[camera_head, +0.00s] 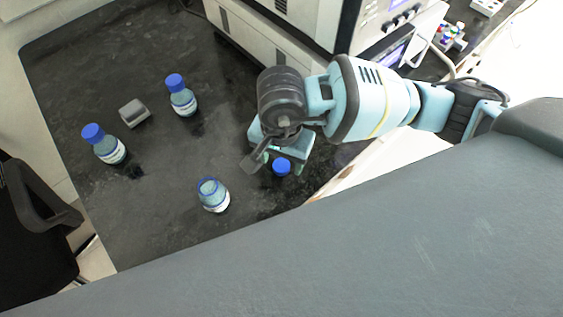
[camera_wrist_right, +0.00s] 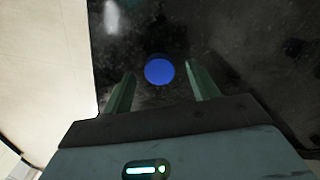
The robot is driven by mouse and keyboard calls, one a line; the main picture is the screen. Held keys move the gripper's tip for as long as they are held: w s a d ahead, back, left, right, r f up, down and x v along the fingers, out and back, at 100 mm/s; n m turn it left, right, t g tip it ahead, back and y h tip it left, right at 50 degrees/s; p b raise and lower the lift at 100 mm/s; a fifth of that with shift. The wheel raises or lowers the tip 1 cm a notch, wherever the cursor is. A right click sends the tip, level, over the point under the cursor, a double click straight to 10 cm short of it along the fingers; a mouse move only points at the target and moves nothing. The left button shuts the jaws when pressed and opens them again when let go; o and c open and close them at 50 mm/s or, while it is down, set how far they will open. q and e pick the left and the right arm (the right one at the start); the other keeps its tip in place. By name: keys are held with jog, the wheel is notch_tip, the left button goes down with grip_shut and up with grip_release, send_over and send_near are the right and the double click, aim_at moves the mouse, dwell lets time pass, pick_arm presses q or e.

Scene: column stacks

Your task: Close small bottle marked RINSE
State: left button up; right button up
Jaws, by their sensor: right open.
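A small bottle without a cap (camera_head: 213,196) stands upright on the dark bench, with a white label too small to read. A loose blue cap (camera_head: 281,167) lies on the bench to its right; it also shows in the right wrist view (camera_wrist_right: 159,71). My right gripper (camera_head: 284,165) is open above the cap, and in the wrist view its fingers (camera_wrist_right: 160,88) are on either side of the cap, a little short of it. Two blue-capped bottles stand further left, one at the back (camera_head: 182,97) and one at the left (camera_head: 104,145). My left gripper is not in view.
A small grey block (camera_head: 133,112) sits between the two capped bottles. A large white instrument (camera_head: 270,35) stands along the back of the dark bench (camera_head: 150,215). A rack of small coloured-cap vials (camera_head: 450,36) is at the far right. A black chair (camera_head: 35,215) is off the left edge.

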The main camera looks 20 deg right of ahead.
jog(key=shift+f, duration=0.4)
jog(key=c, duration=1)
jog(key=shift+c, duration=0.2)
